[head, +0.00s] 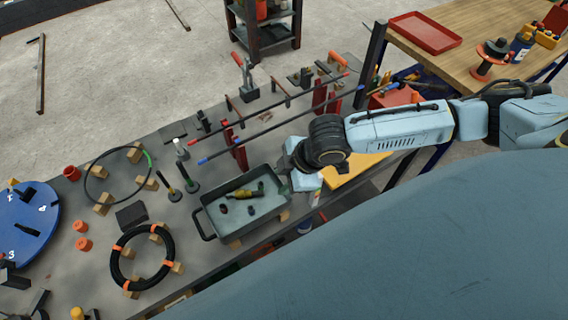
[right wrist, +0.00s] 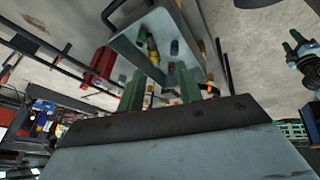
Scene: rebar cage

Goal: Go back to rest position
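My right gripper (head: 290,168) is over the right end of the grey tray (head: 212,222) on the workbench, at the end of my pale blue right arm. In the right wrist view its two green fingers (right wrist: 160,88) stand apart with nothing held between them. The tray, with a yellow-handled item and small dark pieces in it, shows beyond the fingers. My left gripper is outside the head view. What looks like it, with two small green fingers apart (right wrist: 293,44), shows at the right edge of the right wrist view.
Long rods (head: 270,126) lie across red supports behind the tray. A black ring (head: 116,269) on wooden blocks and a blue disc (head: 22,228) are to the left. A wooden table (head: 480,25) with a red tray (head: 425,34) stands at the right, behind my right arm.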

